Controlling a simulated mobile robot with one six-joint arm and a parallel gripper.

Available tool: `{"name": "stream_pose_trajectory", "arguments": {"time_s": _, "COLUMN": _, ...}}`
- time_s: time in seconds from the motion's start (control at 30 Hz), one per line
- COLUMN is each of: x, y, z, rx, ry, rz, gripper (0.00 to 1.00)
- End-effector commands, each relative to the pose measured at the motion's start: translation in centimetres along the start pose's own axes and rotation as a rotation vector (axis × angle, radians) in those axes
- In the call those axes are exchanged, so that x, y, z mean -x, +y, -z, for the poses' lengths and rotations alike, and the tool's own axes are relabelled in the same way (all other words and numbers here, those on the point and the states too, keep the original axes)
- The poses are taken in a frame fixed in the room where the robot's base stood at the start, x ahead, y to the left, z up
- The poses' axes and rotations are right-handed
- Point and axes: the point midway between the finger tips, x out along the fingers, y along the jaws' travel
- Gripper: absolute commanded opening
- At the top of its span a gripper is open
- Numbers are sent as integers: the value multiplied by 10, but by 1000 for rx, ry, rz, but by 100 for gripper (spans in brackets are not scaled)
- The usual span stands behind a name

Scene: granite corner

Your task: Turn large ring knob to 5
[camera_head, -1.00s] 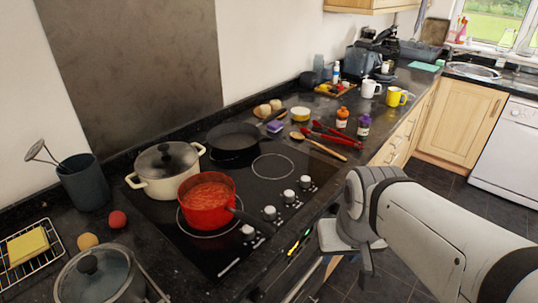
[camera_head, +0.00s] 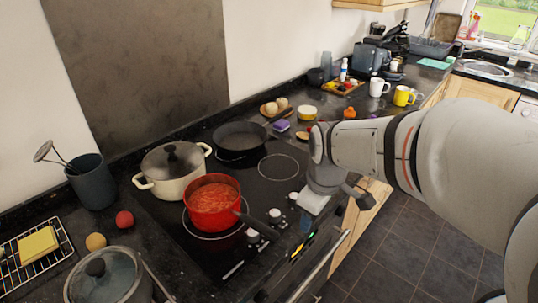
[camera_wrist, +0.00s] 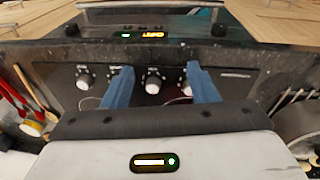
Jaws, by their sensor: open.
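The black hob (camera_head: 235,180) carries a row of white-topped knobs along its front edge. In the head view a near knob (camera_head: 252,236) and another knob (camera_head: 274,215) show beyond the red pot's handle. My gripper (camera_wrist: 160,90) is open over the row, pointing down. In the wrist view one knob (camera_wrist: 153,82) stands between its two blue fingers, apart from both. Another knob (camera_wrist: 84,79) is clear to the left. The fingers partly cover the knobs beside them. I cannot read the dial numbers or tell which knob is the large ring's.
A red pot (camera_head: 214,204) of sauce stands on a front ring, its dark handle (camera_head: 258,223) reaching over the knobs. A cream lidded pot (camera_head: 173,170) and black frying pan (camera_head: 238,140) stand behind. One ring (camera_head: 279,167) is bare. The oven handle (camera_head: 318,268) runs below the front edge.

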Motion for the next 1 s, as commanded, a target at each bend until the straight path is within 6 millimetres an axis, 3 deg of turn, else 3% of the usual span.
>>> {"name": "stream_pose_trajectory", "arguments": {"time_s": 0.3, "x": -31, "y": 30, "z": 79, "rx": 758, "ry": -19, "rz": 78, "gripper": 53}}
{"name": "stream_pose_trajectory", "arguments": {"time_s": 0.5, "x": -56, "y": 36, "z": 113, "rx": 1120, "ry": -11, "rz": 116, "gripper": 53}}
{"name": "stream_pose_trajectory", "arguments": {"time_s": 0.7, "x": -71, "y": 38, "z": 126, "rx": 1282, "ry": -3, "rz": 132, "gripper": 53}}
{"name": "stream_pose_trajectory", "arguments": {"time_s": 1.0, "x": -109, "y": 34, "z": 124, "rx": 1300, "ry": -3, "rz": 138, "gripper": 53}}
